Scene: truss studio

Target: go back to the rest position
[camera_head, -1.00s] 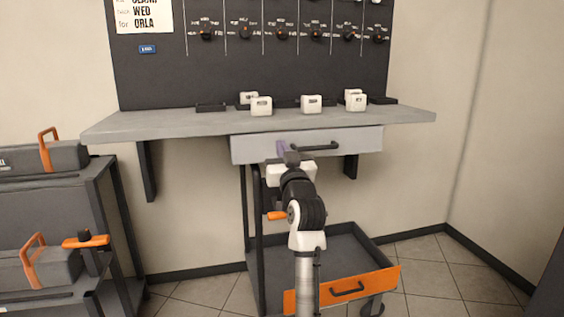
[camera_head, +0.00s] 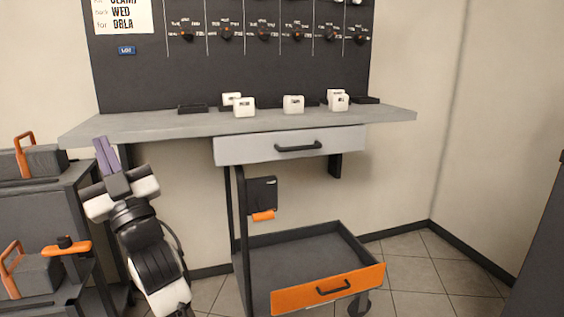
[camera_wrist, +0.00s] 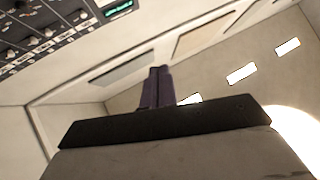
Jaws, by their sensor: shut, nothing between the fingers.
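My gripper (camera_head: 105,155) is at the left in the head view, in front of the gap between the left cart and the bench. Its purple fingers point upward and are together, with nothing between them. In the wrist view the shut fingers (camera_wrist: 158,86) stand at the centre against the upper wall and ceiling. My gripper touches no object that I can see.
A grey bench (camera_head: 300,122) carries several white blocks under a dark panel (camera_head: 130,80). Its drawer (camera_head: 290,146) is shut. A cart with an orange-fronted tray (camera_head: 330,290) stands below. A left cart (camera_head: 50,215) holds grey cases with orange handles. Floor (camera_head: 440,265) at right is clear.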

